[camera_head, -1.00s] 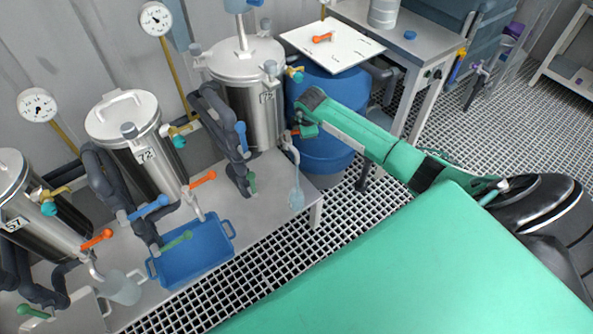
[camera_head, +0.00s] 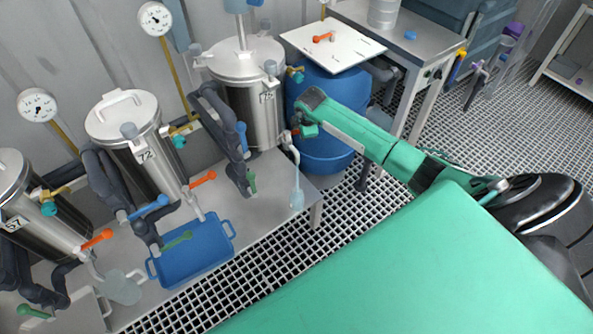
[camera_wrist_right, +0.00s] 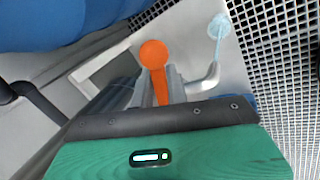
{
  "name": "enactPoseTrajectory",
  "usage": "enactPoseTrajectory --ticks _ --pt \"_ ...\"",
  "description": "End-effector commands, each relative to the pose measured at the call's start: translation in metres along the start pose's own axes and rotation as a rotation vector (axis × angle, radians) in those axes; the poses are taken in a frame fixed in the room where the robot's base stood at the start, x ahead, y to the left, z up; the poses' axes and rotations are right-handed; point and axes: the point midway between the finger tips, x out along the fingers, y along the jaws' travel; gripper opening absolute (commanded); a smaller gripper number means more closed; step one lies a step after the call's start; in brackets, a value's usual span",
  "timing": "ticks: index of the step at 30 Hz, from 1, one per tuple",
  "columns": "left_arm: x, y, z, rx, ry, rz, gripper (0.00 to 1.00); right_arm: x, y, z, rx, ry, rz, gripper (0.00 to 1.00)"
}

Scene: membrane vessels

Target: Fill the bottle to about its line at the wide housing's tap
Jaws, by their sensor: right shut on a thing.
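The wide housing (camera_head: 250,95) is a steel vessel at the back of the bench. Its tap (camera_head: 290,148) has an orange lever, seen in the right wrist view (camera_wrist_right: 153,60), and a grey spout. The pale, see-through bottle (camera_head: 297,192) stands on the bench under the spout; it also shows in the right wrist view (camera_wrist_right: 219,27). I cannot read its line or water level. My right gripper (camera_head: 303,130) is shut on the orange lever, its fingers mostly hidden by the arm. My left gripper is not in view.
Two other steel housings (camera_head: 130,150) with orange tap levers stand to the left. A blue tray (camera_head: 190,262) and a clear jug (camera_head: 120,288) are on the bench. A blue barrel (camera_head: 325,150) stands right behind my gripper. A white board (camera_head: 332,47) lies above it.

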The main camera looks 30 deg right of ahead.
Motion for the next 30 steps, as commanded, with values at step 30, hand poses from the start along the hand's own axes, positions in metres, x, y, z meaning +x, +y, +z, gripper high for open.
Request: enactPoseTrajectory --ticks 30 --pt "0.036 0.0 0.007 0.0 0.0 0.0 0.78 0.01 0.022 -0.005 -0.423 0.18 0.001 0.0"
